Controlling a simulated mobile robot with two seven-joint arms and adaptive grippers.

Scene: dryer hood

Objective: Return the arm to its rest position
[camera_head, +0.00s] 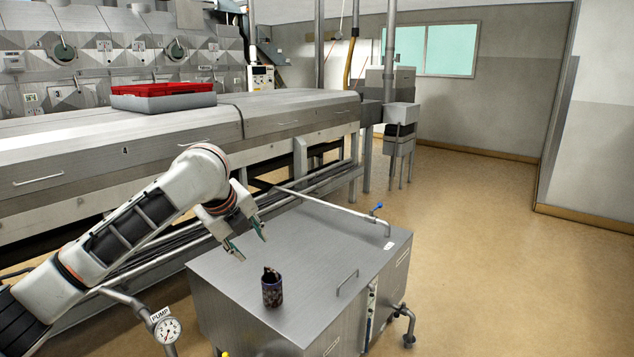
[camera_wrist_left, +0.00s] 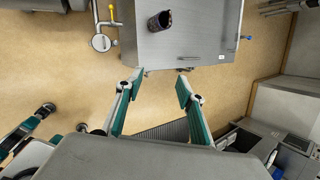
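My left gripper (camera_head: 249,242) is open and empty in the head view, above the left back part of a steel cabinet top. Its two fingers also show spread apart in the left wrist view (camera_wrist_left: 158,92), with nothing between them. My left arm (camera_head: 140,218) comes in from the left, bent at the elbow, with the gripper pointing down. A dark patterned cup (camera_head: 272,291) stands upright on the cabinet top, apart from the gripper. The cup also shows near the top of the left wrist view (camera_wrist_left: 160,21).
The steel cabinet (camera_head: 325,255) has a handle, pipes and a blue valve (camera_head: 378,206). A pump gauge (camera_head: 167,330) stands at front left. A long steel machine (camera_head: 180,140) carrying a red and grey crate (camera_head: 164,98) runs behind. The floor (camera_head: 480,230) at right is clear.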

